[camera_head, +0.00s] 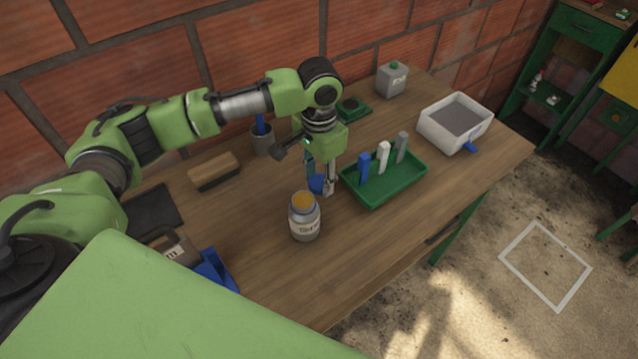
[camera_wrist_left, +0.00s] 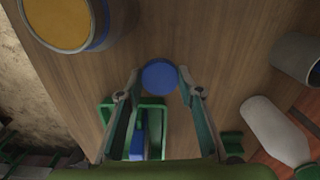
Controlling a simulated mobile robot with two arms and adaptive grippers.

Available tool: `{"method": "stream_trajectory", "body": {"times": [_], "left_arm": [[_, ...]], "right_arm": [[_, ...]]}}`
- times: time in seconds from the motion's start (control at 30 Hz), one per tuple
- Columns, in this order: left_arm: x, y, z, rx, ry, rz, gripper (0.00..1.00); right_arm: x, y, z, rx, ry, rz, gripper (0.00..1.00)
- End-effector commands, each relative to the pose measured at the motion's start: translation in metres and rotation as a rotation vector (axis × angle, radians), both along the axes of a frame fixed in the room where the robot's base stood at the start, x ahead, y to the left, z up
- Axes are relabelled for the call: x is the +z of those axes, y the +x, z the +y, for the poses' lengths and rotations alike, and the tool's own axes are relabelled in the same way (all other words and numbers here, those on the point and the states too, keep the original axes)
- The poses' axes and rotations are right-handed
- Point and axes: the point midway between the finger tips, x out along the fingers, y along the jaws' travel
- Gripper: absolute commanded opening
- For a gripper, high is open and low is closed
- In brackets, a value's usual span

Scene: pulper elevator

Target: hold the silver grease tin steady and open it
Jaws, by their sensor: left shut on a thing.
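The silver grease tin (camera_head: 304,222) stands upright on the wooden table with a pale label on its side. Its top shows an orange-yellow surface inside the rim, with no lid over it; the tin also shows in the left wrist view (camera_wrist_left: 68,22), at the upper left. My left gripper (camera_head: 327,186) is behind and slightly right of the tin, apart from it, low over the table. It is shut on a round blue lid-like piece (camera_head: 317,184), which also shows between the fingertips in the wrist view (camera_wrist_left: 160,75). My right gripper is not in view.
A green tray (camera_head: 378,200) with blue, white and grey upright pieces stands right of the gripper. A white box (camera_head: 434,132), a grey canister (camera_head: 391,79), a grey cup (camera_head: 262,139) and a brush (camera_head: 213,171) stand around. The table's front right is clear.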

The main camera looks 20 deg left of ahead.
Motion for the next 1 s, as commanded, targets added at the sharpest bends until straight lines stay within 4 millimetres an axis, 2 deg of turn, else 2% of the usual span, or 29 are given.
{"method": "stream_trajectory", "body": {"times": [0.1, 0.23, 0.57, 0.6, 0.63, 1.0], "left_arm": [[-0.017, -0.001, 0.000, 0.000, 0.002, 0.004, 0.08], [-0.031, -0.001, 0.000, 0.000, 0.001, 0.003, 0.08], [-0.034, -0.001, 0.000, 0.000, 0.001, 0.002, 0.08], [-0.033, 0.000, 0.000, 0.000, 0.001, 0.000, 0.44], [-0.034, 0.000, 0.000, 0.000, 0.001, 0.000, 0.50], [-0.032, 0.000, 0.000, 0.000, 0.001, 0.000, 0.50]], "right_arm": [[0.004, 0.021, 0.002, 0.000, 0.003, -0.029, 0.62], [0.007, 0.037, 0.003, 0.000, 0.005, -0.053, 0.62], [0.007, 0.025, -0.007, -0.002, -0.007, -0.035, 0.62], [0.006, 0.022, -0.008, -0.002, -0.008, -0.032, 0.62], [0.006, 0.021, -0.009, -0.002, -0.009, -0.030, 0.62], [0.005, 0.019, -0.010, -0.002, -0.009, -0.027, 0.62]]}}
